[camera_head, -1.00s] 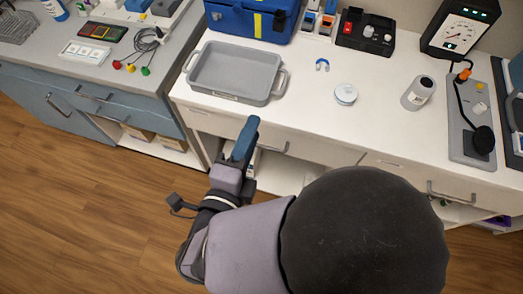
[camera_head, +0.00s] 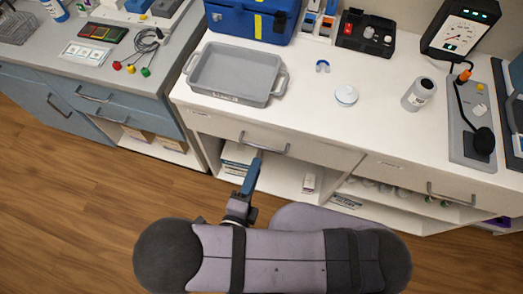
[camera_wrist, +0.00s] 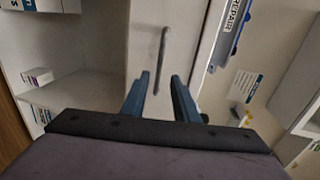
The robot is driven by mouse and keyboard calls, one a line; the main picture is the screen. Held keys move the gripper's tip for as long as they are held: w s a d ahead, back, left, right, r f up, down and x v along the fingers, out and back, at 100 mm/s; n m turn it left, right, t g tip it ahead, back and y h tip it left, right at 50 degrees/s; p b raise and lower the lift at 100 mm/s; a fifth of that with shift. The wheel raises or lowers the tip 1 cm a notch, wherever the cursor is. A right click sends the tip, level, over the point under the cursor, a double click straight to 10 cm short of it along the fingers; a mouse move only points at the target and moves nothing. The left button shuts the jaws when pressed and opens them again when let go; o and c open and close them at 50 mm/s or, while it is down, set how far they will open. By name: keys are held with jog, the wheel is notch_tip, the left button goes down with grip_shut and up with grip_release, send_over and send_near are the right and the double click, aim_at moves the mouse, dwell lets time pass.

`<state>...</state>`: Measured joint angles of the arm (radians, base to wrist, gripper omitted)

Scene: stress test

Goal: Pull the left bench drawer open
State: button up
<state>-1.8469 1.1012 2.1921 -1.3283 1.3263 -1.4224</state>
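The white bench's left drawer (camera_head: 222,129) looks shut in the head view, with a grey bar handle (camera_head: 263,143) on its front. My gripper (camera_head: 256,160) is just below and in front of that handle. In the wrist view my gripper (camera_wrist: 160,76) is open, its two blue fingers apart and empty. The bar handle (camera_wrist: 163,50) runs upright in that picture, with its lower end seen between the fingers. I cannot tell how far the fingertips are from it, and no contact is clear.
A right drawer with its own handle (camera_head: 455,195) is beside it. Open shelves below hold boxes (camera_head: 310,181). A grey tray (camera_head: 236,74), a white round container (camera_head: 346,95) and a bottle (camera_head: 418,93) stand on top. Another bench (camera_head: 60,95) is at left; the floor in front is clear.

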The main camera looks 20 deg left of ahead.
jog(key=p+x, duration=0.1)
jog(key=x, duration=0.6)
jog(key=shift+w, duration=0.2)
jog(key=shift+f, duration=0.1)
grip_shut()
